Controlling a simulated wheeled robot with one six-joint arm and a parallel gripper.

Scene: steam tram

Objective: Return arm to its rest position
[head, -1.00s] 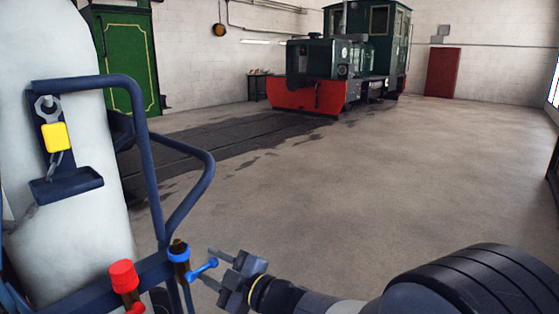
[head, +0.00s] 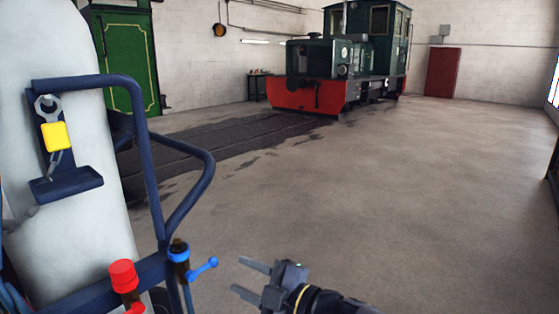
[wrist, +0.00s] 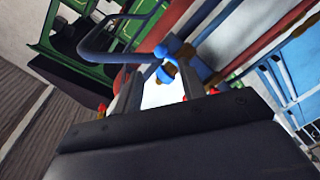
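My gripper (head: 252,279) is at the bottom middle of the head view, over the bare floor. Its two fingers are apart with nothing between them. They point left toward the valve with the blue lever handle (head: 203,269), with a gap between. In the wrist view the gripper (wrist: 157,92) shows both fingertips apart, and the blue lever handle (wrist: 164,62) lies beyond them. My forearm runs off the bottom edge of the head view.
A dark blue tubular frame (head: 150,165) stands at the left with a pale cylinder (head: 85,215), a red-capped valve (head: 123,274) and a yellow tag (head: 55,136). A green tram engine (head: 360,60) stands far back. The concrete floor (head: 400,190) at the right is clear.

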